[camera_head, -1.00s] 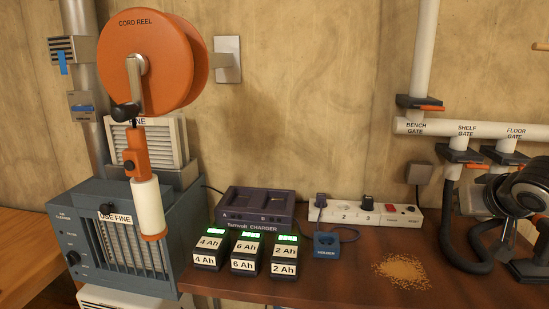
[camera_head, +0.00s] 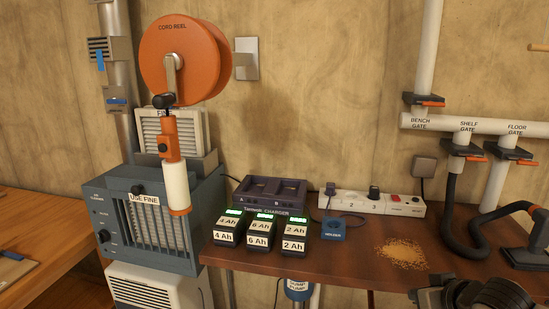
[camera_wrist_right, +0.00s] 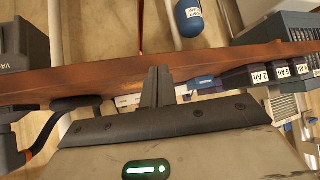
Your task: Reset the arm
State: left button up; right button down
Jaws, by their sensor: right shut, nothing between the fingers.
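My right gripper (camera_wrist_right: 158,88) shows in the right wrist view. Its two dark fingers are together with nothing between them, in front of the brown bench edge (camera_wrist_right: 100,78). In the head view a dark part of my right arm (camera_head: 485,294) shows at the bottom right corner, low in front of the bench. The right fingers cannot be made out in the head view. My left gripper is in neither view.
The bench (camera_head: 350,262) holds three batteries, including the 2 Ah one (camera_head: 294,238), a charger (camera_head: 268,195), a power strip (camera_head: 375,204) and a sawdust pile (camera_head: 403,254). An air cleaner (camera_head: 155,222) and orange cord reel (camera_head: 180,60) stand left. A hose (camera_head: 450,215) hangs right.

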jog(key=s+a+f+n+y, duration=0.2)
jog(key=s+a+f, duration=1.3)
jog(key=s+a, duration=0.3)
jog(key=shift+s+a+f+t, duration=0.25)
jog(key=shift+a+f+t, duration=0.05)
jog(key=shift+a+f, duration=0.1)
